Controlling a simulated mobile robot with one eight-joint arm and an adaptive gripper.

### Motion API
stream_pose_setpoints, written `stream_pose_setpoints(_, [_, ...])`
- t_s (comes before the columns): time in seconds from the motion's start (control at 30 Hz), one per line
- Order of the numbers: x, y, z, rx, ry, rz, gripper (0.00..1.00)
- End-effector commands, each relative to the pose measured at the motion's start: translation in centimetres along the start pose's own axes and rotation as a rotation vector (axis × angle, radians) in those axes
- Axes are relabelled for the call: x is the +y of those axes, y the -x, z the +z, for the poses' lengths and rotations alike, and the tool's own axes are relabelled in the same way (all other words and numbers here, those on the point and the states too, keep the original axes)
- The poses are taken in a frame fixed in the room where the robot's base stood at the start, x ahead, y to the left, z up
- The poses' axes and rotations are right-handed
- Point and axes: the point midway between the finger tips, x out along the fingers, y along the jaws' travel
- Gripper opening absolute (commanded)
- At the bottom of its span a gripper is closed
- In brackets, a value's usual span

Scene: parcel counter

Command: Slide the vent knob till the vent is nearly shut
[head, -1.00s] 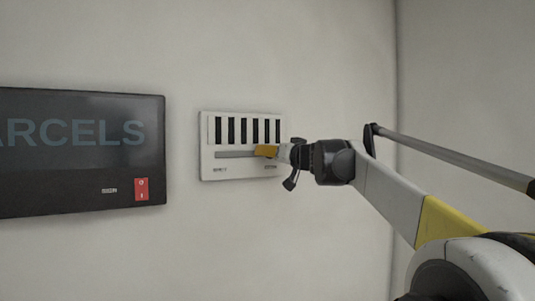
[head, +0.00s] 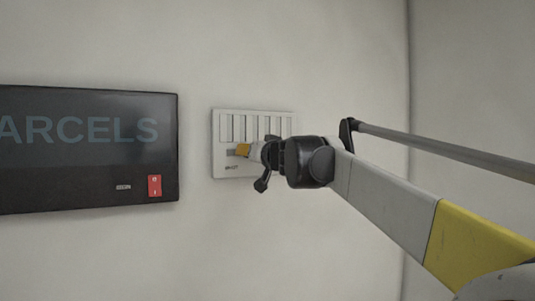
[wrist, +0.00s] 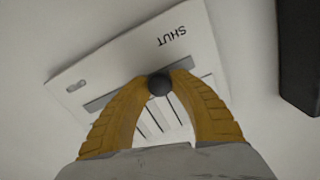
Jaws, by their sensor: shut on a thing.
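The white vent panel (head: 217,168) is fixed to the wall, and its slats (head: 238,124) look pale with only thin dark lines between them. My gripper (head: 239,150) is at the left part of the panel's horizontal slot, near the "SHUT" lettering. In the wrist view the dark round vent knob (wrist: 159,85) sits between the two yellow fingertips of my gripper (wrist: 160,76), which are shut on it. The panel shows there too (wrist: 130,82), with "SHUT" upside down. The knob is hidden by the fingers in the head view.
A dark "PARCELS" sign (head: 80,170) with a red switch (head: 154,186) hangs on the wall left of the vent. A dark edge also shows at the wrist view's right (wrist: 300,55). Bare wall lies between sign and vent.

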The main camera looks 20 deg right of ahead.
Motion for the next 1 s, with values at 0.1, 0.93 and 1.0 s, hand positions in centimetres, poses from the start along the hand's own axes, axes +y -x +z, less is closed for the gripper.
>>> stream_pose_setpoints(0.1, [-1.4,0.0,0.3,0.000,-0.001,-0.002,0.00])
stream_pose_setpoints(0.93, [-1.6,0.8,0.3,0.001,-0.001,0.001,0.50])
stream_pose_setpoints(1.0, [-1.5,1.9,0.3,0.001,-0.001,0.002,0.50])
